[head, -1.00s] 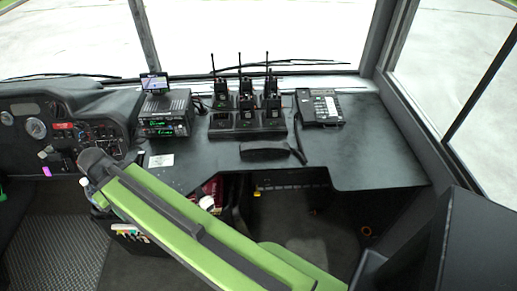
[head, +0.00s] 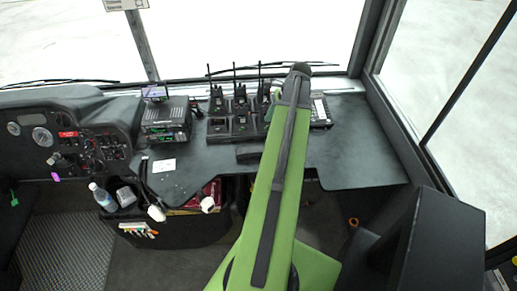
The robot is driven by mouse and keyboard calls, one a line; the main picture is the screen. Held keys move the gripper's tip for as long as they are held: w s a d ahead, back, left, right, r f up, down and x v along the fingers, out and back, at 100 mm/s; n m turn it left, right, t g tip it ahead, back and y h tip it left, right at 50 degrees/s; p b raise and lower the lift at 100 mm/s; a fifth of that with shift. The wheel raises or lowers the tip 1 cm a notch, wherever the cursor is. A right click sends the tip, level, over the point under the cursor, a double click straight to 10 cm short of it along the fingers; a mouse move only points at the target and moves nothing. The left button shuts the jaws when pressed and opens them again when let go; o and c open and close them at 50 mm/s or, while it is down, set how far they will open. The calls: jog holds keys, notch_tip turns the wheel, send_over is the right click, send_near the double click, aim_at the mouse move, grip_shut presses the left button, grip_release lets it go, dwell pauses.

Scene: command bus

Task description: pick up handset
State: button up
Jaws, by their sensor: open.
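The handset (head: 248,153) is a dark piece lying on the black dashboard shelf, in front of the radio charger. Only its left part shows; my green arm covers the rest. Its phone base (head: 320,112), dark with a pale label, stands at the back right and is partly covered by my arm. My gripper does not show; only the green arm link and its dark upper joint are in view, so I cannot tell how far the gripper is from the handset.
Several handheld radios stand in a charger (head: 222,134) left of my arm. A radio unit with a small screen (head: 166,122) is further left. The shelf (head: 365,160) is clear on the right. A dark box (head: 425,245) stands at lower right.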

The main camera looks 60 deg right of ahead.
jog(key=s, duration=0.1)
jog(key=b, duration=1.2)
send_near(260, 149)
jog(key=x, duration=0.2)
jog(key=a+x, duration=0.1)
jog(key=x, duration=0.2)
jog(key=shift+w+r, duration=0.15)
jog(key=shift+w, duration=0.2)
jog(key=b+x, duration=0.4)
jog(key=x, duration=0.1)
jog(key=shift+d+b, duration=0.3)
jog(key=shift+d, duration=0.1)
jog(key=shift+f, duration=0.45)
jog(key=shift+c, duration=0.4)
grip_shut()
